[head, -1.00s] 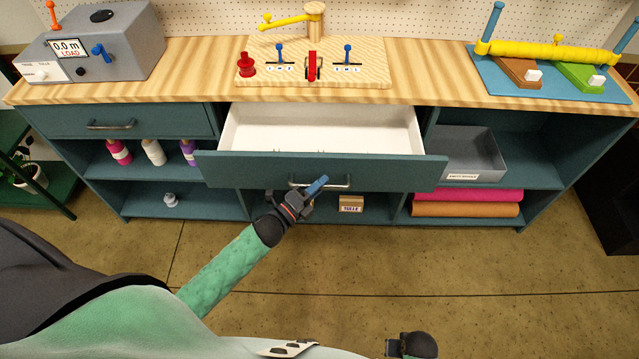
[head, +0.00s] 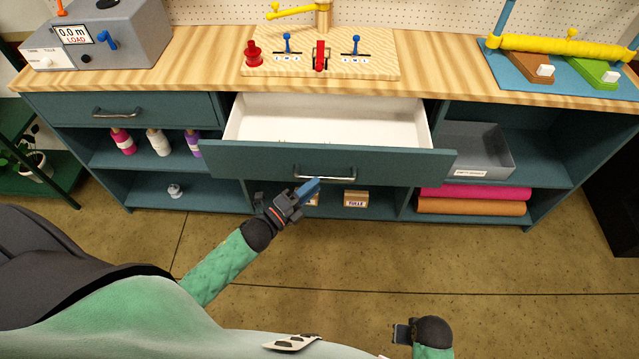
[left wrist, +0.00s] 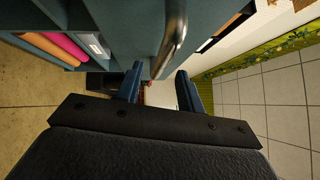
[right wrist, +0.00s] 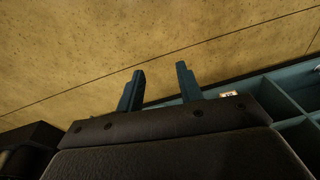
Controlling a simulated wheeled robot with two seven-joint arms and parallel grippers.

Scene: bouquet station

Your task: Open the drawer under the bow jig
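The teal drawer (head: 240,160) under the wooden jig board (head: 385,66) stands pulled out, and its white, empty-looking inside (head: 330,120) shows from above. Its metal bar handle (head: 338,178) is on the front panel and also shows in the left wrist view (left wrist: 174,38). My left gripper (head: 309,188) is just below and in front of the handle. In the left wrist view its blue fingers (left wrist: 158,82) are apart, with the handle beyond the tips and nothing between them. My right gripper (head: 403,334) is low over the floor, its fingers (right wrist: 160,85) apart and empty.
A closed drawer (head: 165,108) is to the left. Shelves hold bottles (head: 158,143), a tulle box (head: 356,198), a grey bin (head: 480,155) and rolls (head: 475,207). A grey measuring machine (head: 110,40) stands on the worktop. The floor in front is clear.

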